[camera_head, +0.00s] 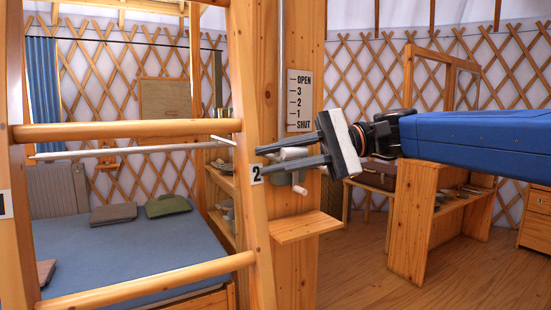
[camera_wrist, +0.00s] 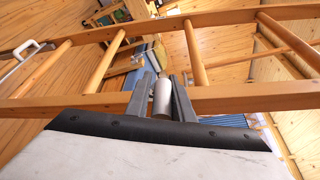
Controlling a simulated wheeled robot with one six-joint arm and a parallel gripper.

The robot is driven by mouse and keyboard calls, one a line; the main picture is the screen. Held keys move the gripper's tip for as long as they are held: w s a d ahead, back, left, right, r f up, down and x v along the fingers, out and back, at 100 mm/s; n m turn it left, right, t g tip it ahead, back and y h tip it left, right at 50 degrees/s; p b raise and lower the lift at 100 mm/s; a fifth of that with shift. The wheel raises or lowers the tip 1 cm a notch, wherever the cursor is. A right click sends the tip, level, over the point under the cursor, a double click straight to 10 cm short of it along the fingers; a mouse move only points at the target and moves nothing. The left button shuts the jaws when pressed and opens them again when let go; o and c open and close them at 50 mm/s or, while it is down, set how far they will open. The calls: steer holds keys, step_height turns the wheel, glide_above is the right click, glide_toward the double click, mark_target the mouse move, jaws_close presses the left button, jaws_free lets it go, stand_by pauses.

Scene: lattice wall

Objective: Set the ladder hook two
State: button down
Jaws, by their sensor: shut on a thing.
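The wooden ladder (camera_head: 252,205) stands in the left half of the head view, with a "2" label (camera_head: 257,174) on its right rail and a "1" label (camera_head: 4,204) at the far left. My gripper (camera_head: 262,160) points left beside the right rail. It is shut on a pale cylindrical grip (camera_head: 293,153), which also shows between the fingers in the wrist view (camera_wrist: 163,97). A ladder hook cannot be clearly made out.
A wooden post (camera_head: 302,40) behind the gripper carries a plate (camera_head: 299,101) marked OPEN, 3, 2, 1, SHUT. A small shelf (camera_head: 307,228) juts out below. A pale rod (camera_head: 130,149) runs across behind the ladder. Floor (camera_head: 370,265) is clear at lower right.

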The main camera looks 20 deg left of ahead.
steer(key=shift+f, duration=0.35)
step_height(320, 180, down, 2)
steer(key=shift+w+a+f+n+y, duration=0.15)
steer(key=shift+n+y, duration=0.35)
steer(key=shift+n, duration=0.4)
steer(key=c, duration=1.6)
jaws_free()
steer(key=shift+c, duration=0.2)
steer(key=v, duration=1.7)
steer(key=shift+d, duration=0.2)
